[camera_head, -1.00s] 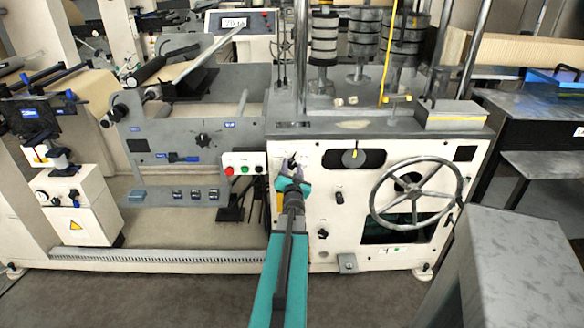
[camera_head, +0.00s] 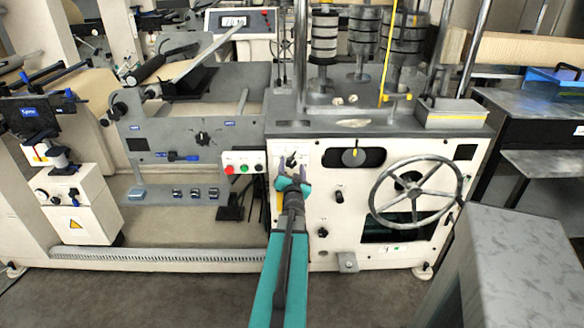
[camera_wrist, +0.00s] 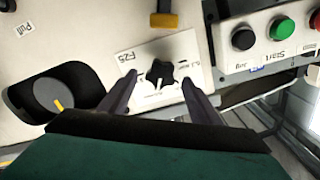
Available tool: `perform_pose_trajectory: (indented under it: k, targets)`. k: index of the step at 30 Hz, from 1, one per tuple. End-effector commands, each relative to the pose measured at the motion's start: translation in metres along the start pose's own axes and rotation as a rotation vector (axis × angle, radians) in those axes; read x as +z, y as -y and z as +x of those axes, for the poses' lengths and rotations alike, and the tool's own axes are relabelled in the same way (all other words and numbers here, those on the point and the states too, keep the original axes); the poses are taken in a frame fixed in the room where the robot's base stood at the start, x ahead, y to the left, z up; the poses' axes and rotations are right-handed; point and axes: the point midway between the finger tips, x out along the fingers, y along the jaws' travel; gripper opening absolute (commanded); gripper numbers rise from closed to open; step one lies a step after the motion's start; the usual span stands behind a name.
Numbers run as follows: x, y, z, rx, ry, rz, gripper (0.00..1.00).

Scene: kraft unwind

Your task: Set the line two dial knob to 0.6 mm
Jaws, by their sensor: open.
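A black lobed dial knob (camera_wrist: 160,72) sits on a white printed plate (camera_wrist: 150,94) on the cream machine panel. The plate's lettering is upside down and hard to read in the wrist view. My gripper (camera_wrist: 159,79) is open, with one finger on each side of the knob and visible gaps between them. In the head view, my gripper (camera_head: 293,171) is in front of the panel, just below the same knob (camera_head: 291,160). Another black knob (camera_head: 203,138) is on the grey panel to the left. I cannot read which line either belongs to.
Red, green and black push buttons (camera_head: 243,168) are left of my gripper. A black slot with a grey dial (camera_head: 354,158) and a large handwheel (camera_head: 416,191) are to the right. A yellow-and-black part (camera_wrist: 164,18) shows near the plate.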

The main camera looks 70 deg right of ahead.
Motion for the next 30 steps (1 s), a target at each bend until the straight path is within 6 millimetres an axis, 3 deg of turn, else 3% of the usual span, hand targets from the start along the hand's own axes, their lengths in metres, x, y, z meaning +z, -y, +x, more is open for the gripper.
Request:
perform_pose_trajectory:
  k: [26, 30]
  targets:
    - [0.000, 0.000, -0.079, 0.001, 0.002, 0.000, 0.57]
    - [-0.003, 0.002, -0.079, -0.001, 0.002, 0.001, 0.57]
